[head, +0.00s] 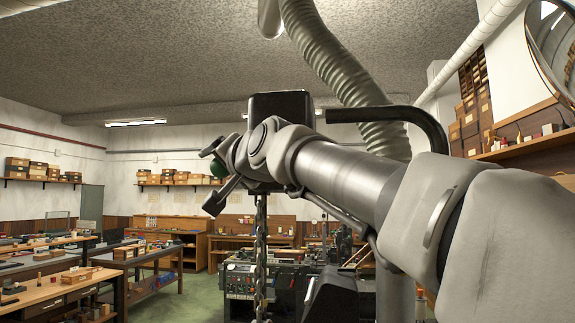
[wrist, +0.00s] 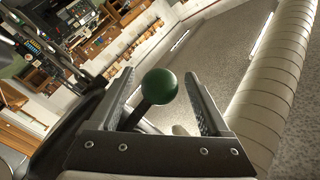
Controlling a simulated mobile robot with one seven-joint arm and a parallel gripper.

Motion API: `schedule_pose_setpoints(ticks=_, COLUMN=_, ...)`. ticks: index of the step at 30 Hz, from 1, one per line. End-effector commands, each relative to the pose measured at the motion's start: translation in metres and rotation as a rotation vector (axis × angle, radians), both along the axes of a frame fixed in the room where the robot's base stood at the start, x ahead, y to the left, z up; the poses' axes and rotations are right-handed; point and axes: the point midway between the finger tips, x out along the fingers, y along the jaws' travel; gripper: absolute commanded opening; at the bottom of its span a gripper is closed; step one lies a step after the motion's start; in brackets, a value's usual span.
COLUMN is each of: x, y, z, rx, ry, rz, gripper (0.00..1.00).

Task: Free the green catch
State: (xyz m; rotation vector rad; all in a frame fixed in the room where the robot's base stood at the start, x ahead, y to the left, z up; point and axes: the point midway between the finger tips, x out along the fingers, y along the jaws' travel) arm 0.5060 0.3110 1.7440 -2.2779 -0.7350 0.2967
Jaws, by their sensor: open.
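The green catch shows in the wrist view as a round green knob (wrist: 160,86) on a dark stem (wrist: 135,118). The knob appears between the two fingers of my gripper (wrist: 158,72), with visible gaps to both sides. The fingers are open; I cannot tell how deep the knob sits between them. In the head view my gripper (head: 211,176) points left at the end of my outstretched arm. A small part of the green knob (head: 218,168) shows there, and the rest is hidden behind my gripper.
A black box-shaped part (head: 280,106) stands just above my wrist, and a chain (head: 260,250) hangs below it. A ribbed hose (head: 340,70) runs down from the ceiling behind my arm. Workbenches (head: 60,290) and a dark machine (head: 265,278) stand lower in the room.

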Motion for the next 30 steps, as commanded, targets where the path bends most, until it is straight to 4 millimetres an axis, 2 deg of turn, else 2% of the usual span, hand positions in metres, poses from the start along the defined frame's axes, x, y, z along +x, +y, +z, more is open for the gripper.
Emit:
schedule_pose_setpoints(ticks=8, x=0.0012, y=0.0009, z=-0.0004, rx=0.000, ry=0.000, rz=0.000, gripper=0.81)
schedule_pose_setpoints(ticks=21, x=0.0009, y=0.0008, z=-0.0004, rx=0.000, ry=0.000, rz=0.000, gripper=0.03)
schedule_pose_setpoints(ticks=22, x=0.0009, y=0.0008, z=-0.0004, rx=0.000, ry=0.000, rz=0.000, gripper=0.00)
schedule_pose_setpoints(ticks=30, x=0.0010, y=0.0007, z=-0.0004, rx=0.000, ry=0.000, rz=0.000, gripper=0.00)
